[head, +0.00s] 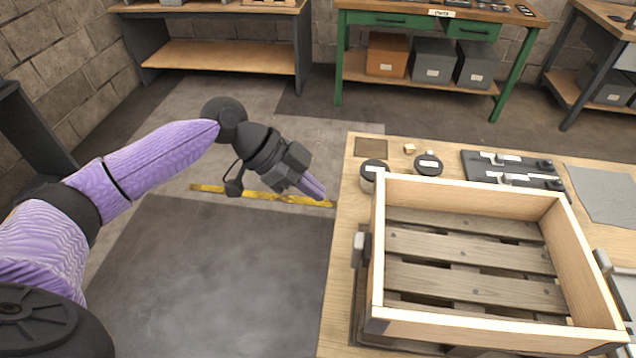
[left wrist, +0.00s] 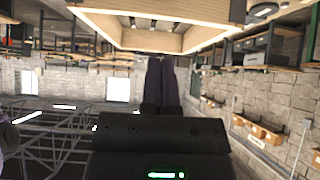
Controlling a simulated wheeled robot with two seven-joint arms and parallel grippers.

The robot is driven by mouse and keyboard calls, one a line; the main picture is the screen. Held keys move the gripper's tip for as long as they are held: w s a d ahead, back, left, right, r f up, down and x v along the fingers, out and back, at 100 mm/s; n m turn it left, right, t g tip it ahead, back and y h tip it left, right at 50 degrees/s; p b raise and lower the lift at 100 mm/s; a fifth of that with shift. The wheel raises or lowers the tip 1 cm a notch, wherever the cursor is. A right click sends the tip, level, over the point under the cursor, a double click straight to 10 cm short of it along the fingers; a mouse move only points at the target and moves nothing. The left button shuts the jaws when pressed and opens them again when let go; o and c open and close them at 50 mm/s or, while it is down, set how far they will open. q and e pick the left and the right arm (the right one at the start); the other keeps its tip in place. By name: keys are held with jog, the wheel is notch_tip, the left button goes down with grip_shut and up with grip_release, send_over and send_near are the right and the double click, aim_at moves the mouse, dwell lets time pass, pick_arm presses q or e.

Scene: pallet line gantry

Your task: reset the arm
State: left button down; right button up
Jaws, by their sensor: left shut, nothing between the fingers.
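My left arm reaches in from the left in the head view, purple with black joints. Its gripper (head: 312,187) is shut and empty, held out over the floor just left of the table's left edge. In the left wrist view the two dark purple fingers (left wrist: 160,82) lie together with nothing between them. The wooden crate frame (head: 470,190) on the table is to the right of the gripper and apart from it. The frame also shows at the top of the left wrist view (left wrist: 110,30). My right gripper is in neither view.
The wooden table (head: 345,225) holds the frame around a slatted pallet (head: 470,245). Left of the table, the floor is clear.

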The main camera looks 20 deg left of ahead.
pick_arm(q)
jog(key=w+a+f+n+t+y+b, duration=0.15)
jog(key=f+n, duration=0.25)
jog(key=f, duration=0.5)
jog(key=a+f+n+t+y+b, duration=0.1)
jog(key=a+f+n+y, duration=0.15)
jog(key=f, duration=0.75)
jog(key=s+a+f+n+y+b, duration=0.1)
jog(key=s+f+n+y, duration=0.1)
jog(key=s+f, duration=0.45)
jog(key=s+a+f+n+y, duration=0.1)
jog(key=s+a+f+n, duration=0.15)
jog(key=f, duration=0.65)
jog(key=s+d+f+g, duration=0.1)
jog(key=s+f, duration=0.3)
jog(key=s, duration=0.5)
jog(key=s+d+f+g+y+b, duration=0.1)
jog(key=s+d+f+g, duration=0.1)
jog(key=s, duration=0.7)
jog(key=s+d+f+n+g+b, duration=0.1)
jog(key=s+d+f, duration=0.3)
jog(key=s, duration=0.6)
jog(key=shift+f+y, duration=0.4)
jog(key=shift+f, duration=0.45)
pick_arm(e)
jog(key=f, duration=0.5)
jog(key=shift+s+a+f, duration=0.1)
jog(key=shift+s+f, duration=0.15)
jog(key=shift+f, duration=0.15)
